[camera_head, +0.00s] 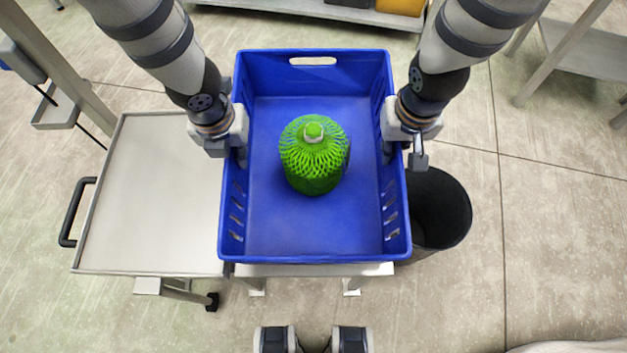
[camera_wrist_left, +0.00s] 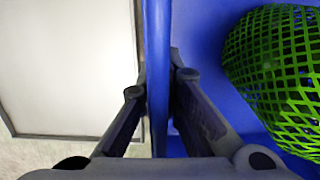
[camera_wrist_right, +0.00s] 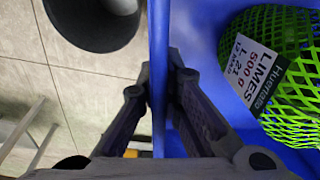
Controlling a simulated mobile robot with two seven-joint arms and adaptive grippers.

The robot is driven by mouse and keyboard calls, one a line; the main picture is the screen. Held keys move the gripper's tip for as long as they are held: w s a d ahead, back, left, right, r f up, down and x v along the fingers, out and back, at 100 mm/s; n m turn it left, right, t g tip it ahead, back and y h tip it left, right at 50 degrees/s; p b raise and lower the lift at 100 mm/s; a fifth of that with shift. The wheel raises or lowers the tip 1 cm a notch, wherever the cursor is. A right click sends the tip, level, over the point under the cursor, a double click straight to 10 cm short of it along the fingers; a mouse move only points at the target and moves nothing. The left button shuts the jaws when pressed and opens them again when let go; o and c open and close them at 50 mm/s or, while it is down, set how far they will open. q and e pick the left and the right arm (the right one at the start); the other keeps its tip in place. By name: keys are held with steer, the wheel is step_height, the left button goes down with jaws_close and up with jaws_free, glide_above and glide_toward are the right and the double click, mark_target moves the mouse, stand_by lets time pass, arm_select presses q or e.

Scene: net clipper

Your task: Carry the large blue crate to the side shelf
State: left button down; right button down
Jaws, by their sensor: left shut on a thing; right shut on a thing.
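The large blue crate (camera_head: 270,225) is in the middle of the head view, over a small light stand, and I cannot tell whether it touches it. A green net bag of limes (camera_head: 313,160) stands inside it; its label (camera_wrist_right: 258,75) reads "LIMES" in the right wrist view. My left gripper (camera_head: 240,140) is shut on the crate's left wall, which runs between its fingers in the left wrist view (camera_wrist_left: 158,90). My right gripper (camera_head: 388,140) is shut on the crate's right wall, also between its fingers in the right wrist view (camera_wrist_right: 160,90).
A flat-topped cart (camera_head: 150,200) with a black handle stands close at the left. A black bin (camera_head: 440,210) stands close at the right. A low shelf (camera_head: 320,10) with a yellow crate (camera_head: 400,6) is at the back. Open floor (camera_head: 540,250) lies to the right.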

arm_select(q)
steer(key=shift+f, duration=0.35)
arm_select(e)
steer(key=shift+a+f, duration=0.1)
steer(key=shift+f, duration=0.25)
arm_select(q)
steer(key=c, duration=1.8)
jaws_free()
arm_select(e)
steer(key=c, duration=1.8)
jaws_free()
arm_select(q)
steer(key=shift+o, duration=0.2)
arm_select(e)
steer(key=shift+o, duration=0.2)
arm_select(q)
steer(key=r, duration=0.3)
steer(key=s+r, duration=0.1)
steer(key=r, duration=0.7)
steer(key=shift+s+r, duration=0.15)
steer(key=shift+s, duration=0.15)
steer(key=shift+r, duration=0.25)
arm_select(e)
steer(key=r, duration=0.4)
steer(key=s+r, duration=0.1)
steer(key=r, duration=0.7)
steer(key=shift+s, duration=0.4)
steer(key=shift+f, duration=0.1)
